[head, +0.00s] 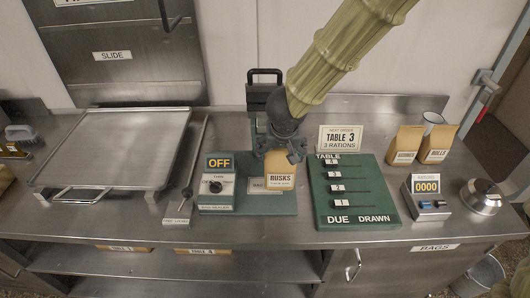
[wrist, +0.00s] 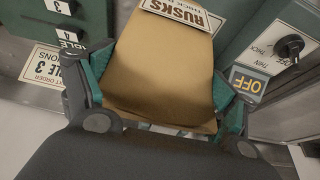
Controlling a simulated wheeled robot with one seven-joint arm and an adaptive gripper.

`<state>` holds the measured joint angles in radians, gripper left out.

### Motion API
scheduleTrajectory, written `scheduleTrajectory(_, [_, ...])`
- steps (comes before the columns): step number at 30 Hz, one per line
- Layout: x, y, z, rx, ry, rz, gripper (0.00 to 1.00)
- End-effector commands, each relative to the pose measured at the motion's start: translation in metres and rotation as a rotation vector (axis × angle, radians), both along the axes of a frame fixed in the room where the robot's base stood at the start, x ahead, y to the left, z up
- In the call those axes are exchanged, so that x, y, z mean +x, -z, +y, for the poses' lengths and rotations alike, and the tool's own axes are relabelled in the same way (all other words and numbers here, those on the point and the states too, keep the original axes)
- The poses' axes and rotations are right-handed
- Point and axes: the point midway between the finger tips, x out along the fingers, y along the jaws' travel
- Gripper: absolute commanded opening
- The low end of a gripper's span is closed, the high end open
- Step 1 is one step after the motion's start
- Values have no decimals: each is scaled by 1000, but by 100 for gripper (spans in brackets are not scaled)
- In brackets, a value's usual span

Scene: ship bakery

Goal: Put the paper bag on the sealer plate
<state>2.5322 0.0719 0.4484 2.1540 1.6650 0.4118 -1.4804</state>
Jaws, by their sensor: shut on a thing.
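The tan paper bag (head: 280,168) has a white RUSKS label and hangs upright below my gripper (head: 283,153). In the wrist view, the bag (wrist: 160,65) fills the space between the two green-padded fingers of my gripper (wrist: 165,95), which is shut on it. In the head view the bag is in front of the dark upright part of the sealer (head: 263,95) and over the green sealer plate (head: 262,208). The bag hides part of the plate and a white label there. I cannot tell whether its bottom touches the plate.
The sealer's control box (head: 216,186) reads OFF, left of the bag. A green order board (head: 350,205) stands close on the right. Two other paper bags (head: 405,145), a counter box (head: 426,200) and a bell (head: 482,197) are farther right. A steel griddle (head: 115,145) is left.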

Motion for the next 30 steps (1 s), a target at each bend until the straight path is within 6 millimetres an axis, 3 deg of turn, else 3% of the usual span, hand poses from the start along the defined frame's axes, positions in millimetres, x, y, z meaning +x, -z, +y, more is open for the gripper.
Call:
scheduleTrajectory(4, [18,0,25,0,-2,0,45])
scheduleTrajectory(10, [31,3,42,-1,-3,-1,45])
scheduleTrajectory(30, [33,39,44,0,-2,0,45])
